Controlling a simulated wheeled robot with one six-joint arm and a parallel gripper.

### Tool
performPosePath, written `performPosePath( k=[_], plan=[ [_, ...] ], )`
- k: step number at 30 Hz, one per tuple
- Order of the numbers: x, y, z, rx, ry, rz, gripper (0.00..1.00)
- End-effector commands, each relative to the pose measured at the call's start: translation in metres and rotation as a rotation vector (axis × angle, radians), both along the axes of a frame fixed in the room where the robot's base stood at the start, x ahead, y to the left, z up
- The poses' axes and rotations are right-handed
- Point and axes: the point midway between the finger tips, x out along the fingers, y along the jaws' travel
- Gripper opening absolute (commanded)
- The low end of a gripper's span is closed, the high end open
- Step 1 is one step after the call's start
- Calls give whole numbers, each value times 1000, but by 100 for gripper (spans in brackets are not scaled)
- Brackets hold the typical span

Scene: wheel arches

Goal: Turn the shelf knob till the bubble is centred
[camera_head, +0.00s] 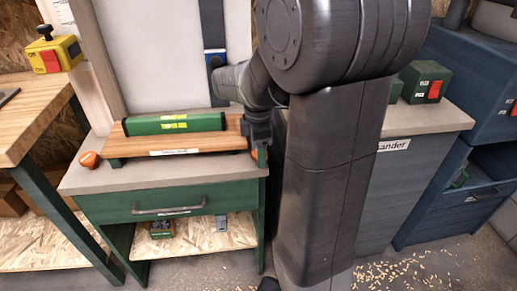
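A green spirit level (150,126) lies on a small wooden shelf (215,142) on top of the green cabinet. Its yellow vial (174,121) faces me, but the bubble is too small to place. An orange knob (89,159) sits at the shelf's left end. More orange shows at the right end, a second knob (263,155) partly covered by my gripper (258,146). My gripper points down at that right end, close to or touching the knob. Its fingers are too small and dark to tell whether they are open or shut.
The green cabinet (110,208) has a drawer handle (169,211) in front. A wooden workbench (30,115) with a yellow switch box (56,54) stands at left. A grey cabinet (385,190) and blue units (440,205) stand at right. Wood chips lie on the floor.

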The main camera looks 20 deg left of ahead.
Motion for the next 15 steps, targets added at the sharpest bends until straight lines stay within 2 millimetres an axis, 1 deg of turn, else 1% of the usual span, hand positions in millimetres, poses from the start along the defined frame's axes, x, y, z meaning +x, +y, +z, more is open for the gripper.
performPosePath(
  k=[1,6,15],
  plan=[
    [0,0,0,0,0,0,53],
    [0,0,0,0,0,0,20],
    [0,0,1,-1,1,-29,20]
  ],
)
